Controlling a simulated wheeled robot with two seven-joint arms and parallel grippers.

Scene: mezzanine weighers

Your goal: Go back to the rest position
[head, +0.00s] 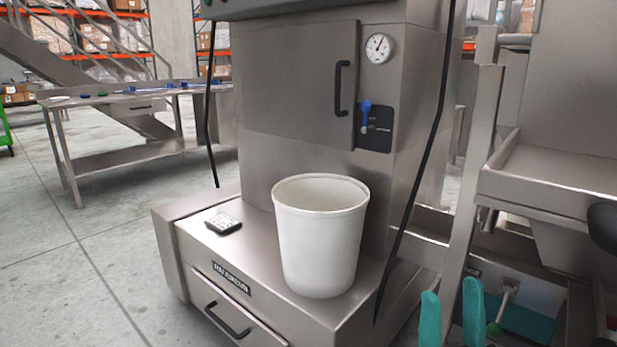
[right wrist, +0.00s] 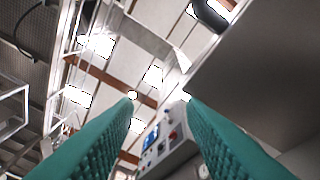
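My right gripper (head: 452,312) shows at the bottom right of the head view, with two teal fingers pointing up. The fingers stand apart with nothing between them. In the right wrist view the fingers of the right gripper (right wrist: 158,110) are also spread and empty, with ceiling and a control panel (right wrist: 165,140) seen beyond them. My left gripper is in neither view. A white bucket (head: 320,240) stands upright on the steel ledge of the weigher machine (head: 290,110). The right gripper is to the right of the bucket and apart from it.
A small dark keypad-like device (head: 223,223) lies on the ledge left of the bucket. The machine has a handled door, a gauge (head: 379,48) and a blue lever (head: 366,112). A steel table (head: 120,98) stands back left. Steel framework (head: 560,180) rises at right. The left floor is clear.

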